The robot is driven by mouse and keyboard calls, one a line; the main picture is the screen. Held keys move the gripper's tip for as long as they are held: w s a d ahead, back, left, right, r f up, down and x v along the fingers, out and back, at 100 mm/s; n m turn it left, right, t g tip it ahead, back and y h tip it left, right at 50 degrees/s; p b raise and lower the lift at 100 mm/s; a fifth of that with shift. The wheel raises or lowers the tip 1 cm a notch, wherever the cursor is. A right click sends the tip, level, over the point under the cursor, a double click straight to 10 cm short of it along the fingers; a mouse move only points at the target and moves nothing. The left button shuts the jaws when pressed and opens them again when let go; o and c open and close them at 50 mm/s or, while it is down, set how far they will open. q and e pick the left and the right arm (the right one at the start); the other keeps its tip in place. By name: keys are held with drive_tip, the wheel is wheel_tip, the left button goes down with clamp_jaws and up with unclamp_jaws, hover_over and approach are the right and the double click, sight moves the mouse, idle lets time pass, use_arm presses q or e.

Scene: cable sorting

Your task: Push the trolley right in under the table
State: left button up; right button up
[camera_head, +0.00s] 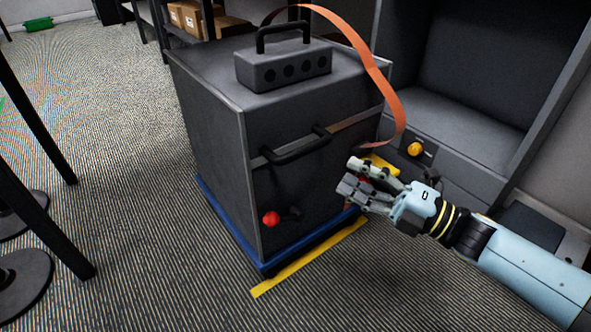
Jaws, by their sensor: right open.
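The trolley (285,160) appears to be the dark grey, box-shaped cabinet on a blue base (233,232), standing on the carpet. Its front has a black bar handle (296,146) and a red knob (271,219). A grey box with a carry handle (284,68) sits on top, and an orange strap (378,75) arches over and hangs down the right side. Black legs (38,218) at the left edge may belong to a table; its top is out of view. My right gripper (352,178) is open beside the cabinet's front right corner; contact is unclear. My left gripper is not in view.
A yellow floor strip (310,258) runs along the cabinet's front. A dark open-fronted unit (455,90) with a yellow button (415,149) stands close on the right. Shelving with cardboard boxes (190,19) is behind. Carpet (110,90) left of the cabinet is clear.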

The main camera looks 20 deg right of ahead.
sight(304, 146)
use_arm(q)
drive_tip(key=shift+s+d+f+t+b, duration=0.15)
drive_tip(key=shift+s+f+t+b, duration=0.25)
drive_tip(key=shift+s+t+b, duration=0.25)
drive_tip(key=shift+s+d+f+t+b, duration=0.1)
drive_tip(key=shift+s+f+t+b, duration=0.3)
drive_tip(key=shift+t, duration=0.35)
use_arm(e)
drive_tip(key=shift+x, duration=5.4)
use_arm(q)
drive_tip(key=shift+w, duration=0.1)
use_arm(e)
drive_tip(key=shift+d+r, duration=0.1)
clamp_jaws()
